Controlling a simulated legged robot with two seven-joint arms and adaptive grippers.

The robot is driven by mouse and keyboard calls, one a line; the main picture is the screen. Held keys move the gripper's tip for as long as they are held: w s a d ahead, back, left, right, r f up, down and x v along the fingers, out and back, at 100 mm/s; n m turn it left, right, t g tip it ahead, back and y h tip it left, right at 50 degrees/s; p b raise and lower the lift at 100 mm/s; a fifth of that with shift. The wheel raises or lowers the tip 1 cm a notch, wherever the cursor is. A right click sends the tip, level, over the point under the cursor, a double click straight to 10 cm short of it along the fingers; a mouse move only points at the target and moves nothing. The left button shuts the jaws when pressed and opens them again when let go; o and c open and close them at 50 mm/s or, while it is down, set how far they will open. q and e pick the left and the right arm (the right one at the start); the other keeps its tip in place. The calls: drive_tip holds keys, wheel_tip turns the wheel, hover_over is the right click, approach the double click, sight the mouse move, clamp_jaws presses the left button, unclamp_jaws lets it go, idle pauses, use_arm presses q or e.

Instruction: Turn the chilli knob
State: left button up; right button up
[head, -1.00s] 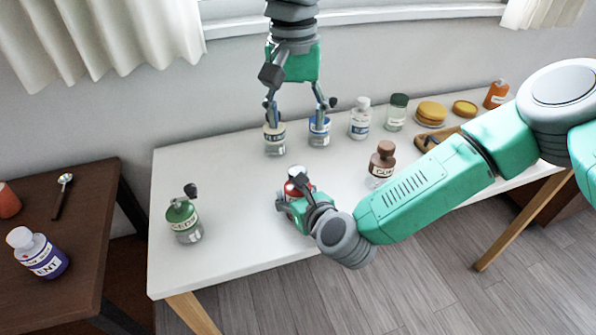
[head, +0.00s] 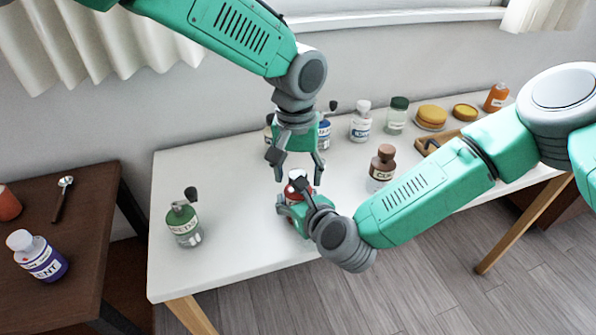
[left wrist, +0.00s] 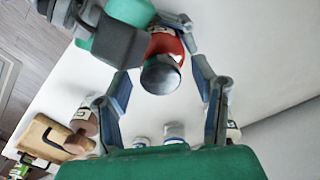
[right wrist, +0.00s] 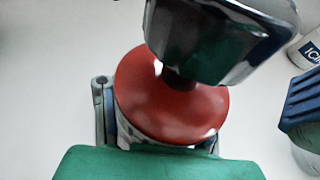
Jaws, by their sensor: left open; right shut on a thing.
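The chilli jar, with a red top (head: 299,187), stands on the white table near its front edge. It also shows in the left wrist view (left wrist: 166,44). In the right wrist view its red lid (right wrist: 165,105) carries a large glossy dark knob (right wrist: 205,40). In the left wrist view the knob (left wrist: 160,75) is rounded and grey. My right gripper (head: 296,207) is shut on the jar's body from the front. My left gripper (head: 299,178) is open and points down just above the jar, its fingers either side of the knob and apart from it. The jar's label is mostly hidden.
A green jar with a crank (head: 184,224) stands at the left. A brown jar (head: 382,163) stands right of the chilli jar. A blue-labelled jar (head: 323,133) and several others line the back. A dark side table (head: 85,215) holds a purple-labelled bottle (head: 38,257).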

sight(295, 173)
use_arm(q)
drive_tip(key=c, duration=1.2)
drive_tip(key=shift+o, duration=0.2)
drive_tip(key=shift+m, duration=2.8)
drive_tip(key=o, duration=1.2)
drive_tip(key=shift+c, duration=0.2)
wheel_tip(295, 173, up, 12)
drive_tip(key=shift+w+a, duration=0.2)
drive_tip(key=shift+a, duration=0.1)
